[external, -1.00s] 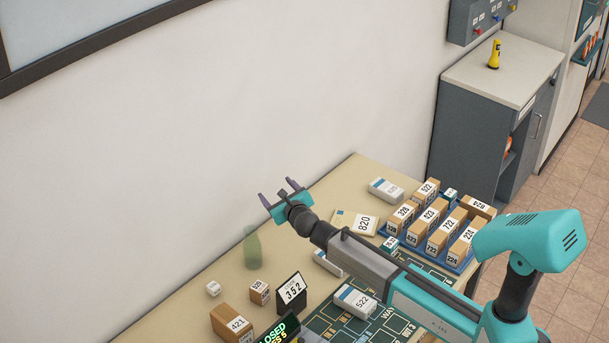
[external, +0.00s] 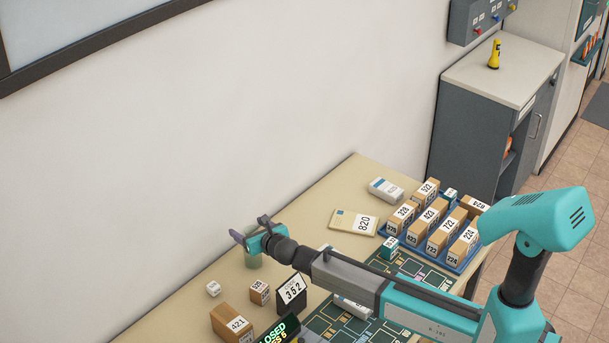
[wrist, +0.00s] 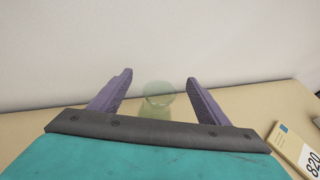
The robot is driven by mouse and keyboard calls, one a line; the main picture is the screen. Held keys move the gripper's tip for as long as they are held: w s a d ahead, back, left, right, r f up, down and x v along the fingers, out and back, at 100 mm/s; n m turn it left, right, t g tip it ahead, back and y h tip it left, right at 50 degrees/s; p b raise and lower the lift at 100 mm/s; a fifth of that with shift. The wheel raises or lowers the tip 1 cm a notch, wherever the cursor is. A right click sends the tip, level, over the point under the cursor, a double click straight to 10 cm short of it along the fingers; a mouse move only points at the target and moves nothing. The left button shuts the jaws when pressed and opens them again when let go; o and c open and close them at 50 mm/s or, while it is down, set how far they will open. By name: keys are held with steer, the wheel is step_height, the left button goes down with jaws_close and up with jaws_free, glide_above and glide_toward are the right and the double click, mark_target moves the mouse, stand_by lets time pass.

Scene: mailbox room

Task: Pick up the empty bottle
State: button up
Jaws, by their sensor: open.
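The empty bottle (external: 253,261) is pale green and see-through. In the external view it stands on the table near the wall, its upper part hidden behind my gripper (external: 251,230). In the wrist view the bottle (wrist: 158,95) shows faintly between the two purple fingers of my gripper (wrist: 158,82), a little beyond the teal palm. The fingers are apart on its left and right. I see no finger touching it, and its exact depth between them is hard to tell.
The wall (external: 200,150) rises close behind the bottle. An 820 packet (external: 354,222) and a blue tray of boxes (external: 457,264) lie to the right.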

steer(key=shift+f, duration=1.7)
steer(key=shift+f, duration=0.1)
steer(key=shift+f+p, duration=0.5)
steer(key=shift+f, duration=1.05)
steer(key=shift+p+x, duration=0.3)
steer(key=shift+x, duration=1.2)
steer(key=c, duration=1.3)
steer(key=shift+r+b, duration=0.65)
steer(key=shift+r, duration=4.35)
